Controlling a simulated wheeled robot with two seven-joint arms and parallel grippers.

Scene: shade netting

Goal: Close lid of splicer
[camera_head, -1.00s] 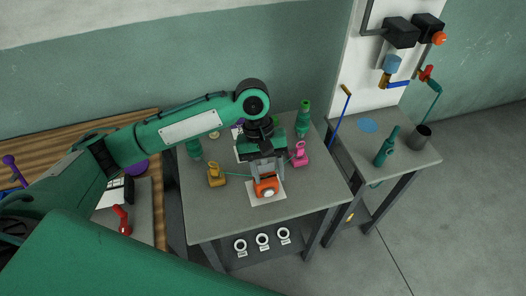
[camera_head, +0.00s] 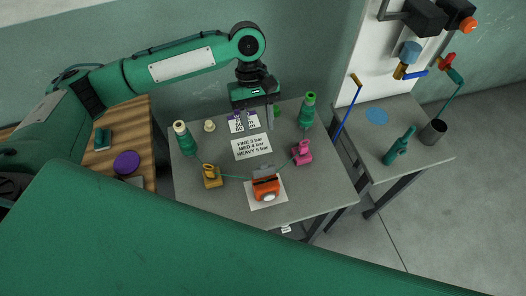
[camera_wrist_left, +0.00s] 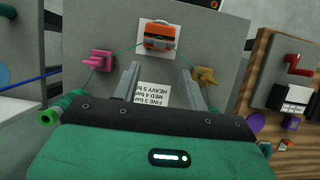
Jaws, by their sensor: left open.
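The orange splicer (camera_head: 265,188) sits on a white sheet (camera_head: 280,199) near the front of the grey table. It also shows in the left wrist view (camera_wrist_left: 158,34). A dark grey part lies along its back edge; I cannot tell surely whether the lid is fully down. A thin green cord runs to it from the yellow clamp (camera_head: 211,176) and the pink clamp (camera_head: 302,153). My left gripper (camera_head: 257,126) is open and empty, behind the splicer and apart from it. Its fingers (camera_wrist_left: 160,70) point toward the splicer. My right gripper is out of view.
A printed pressure card (camera_head: 252,147) lies behind the splicer. Green spools stand at the table's back left (camera_head: 185,140) and back right (camera_head: 307,111). A side table at right holds a green tool (camera_head: 399,147) and a dark cup (camera_head: 433,132). The table's left middle is clear.

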